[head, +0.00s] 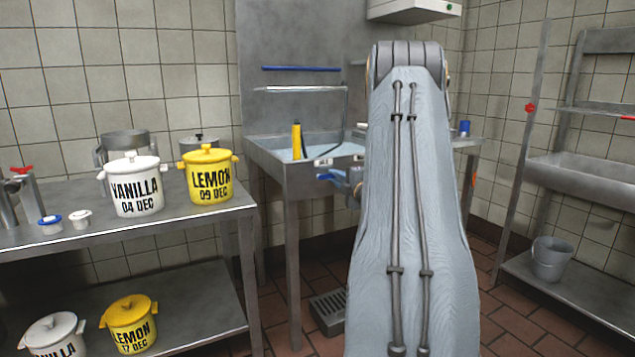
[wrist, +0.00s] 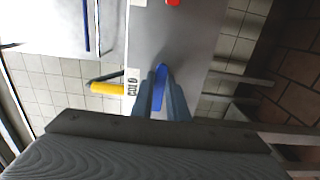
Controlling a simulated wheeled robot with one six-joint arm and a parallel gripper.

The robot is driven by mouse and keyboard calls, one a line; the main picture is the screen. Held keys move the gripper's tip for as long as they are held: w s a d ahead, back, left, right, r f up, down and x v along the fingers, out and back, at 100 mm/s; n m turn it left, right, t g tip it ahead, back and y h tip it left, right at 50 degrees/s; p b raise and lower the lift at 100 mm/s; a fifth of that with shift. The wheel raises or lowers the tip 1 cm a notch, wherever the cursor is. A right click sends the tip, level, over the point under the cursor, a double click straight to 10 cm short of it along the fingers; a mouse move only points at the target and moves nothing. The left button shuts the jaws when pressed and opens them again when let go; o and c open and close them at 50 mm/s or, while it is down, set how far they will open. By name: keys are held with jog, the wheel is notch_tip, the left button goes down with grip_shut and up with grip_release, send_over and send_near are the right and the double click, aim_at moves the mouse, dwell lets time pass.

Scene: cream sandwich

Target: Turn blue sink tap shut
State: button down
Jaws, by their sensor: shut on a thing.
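The blue sink tap (head: 326,177) sits on the front face of the steel sink (head: 302,180), beneath a small white label. In the wrist view its blue lever (wrist: 159,84) lies between the two fingers of my gripper (wrist: 160,92), next to a label reading COLD (wrist: 132,82). My gripper is shut on the lever. In the head view my arm hides most of the gripper and the sink's right part.
A yellow object (head: 297,141) stands at the sink. On the left table (head: 95,243) are a vanilla pot (head: 133,184) and a lemon pot (head: 208,176). A grey bucket (head: 550,259) stands on a low shelf at right. Some tiled floor is clear.

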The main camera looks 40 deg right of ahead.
jog(key=shift+r, duration=0.1)
dwell(0.4)
jog(key=c, duration=1.7)
grip_release()
jog(key=shift+s, duration=0.1)
jog(key=v, duration=0.7)
jog(key=shift+s+a+p, duration=0.1)
jog(key=shift+s+p, duration=0.25)
jog(key=shift+p, duration=0.05)
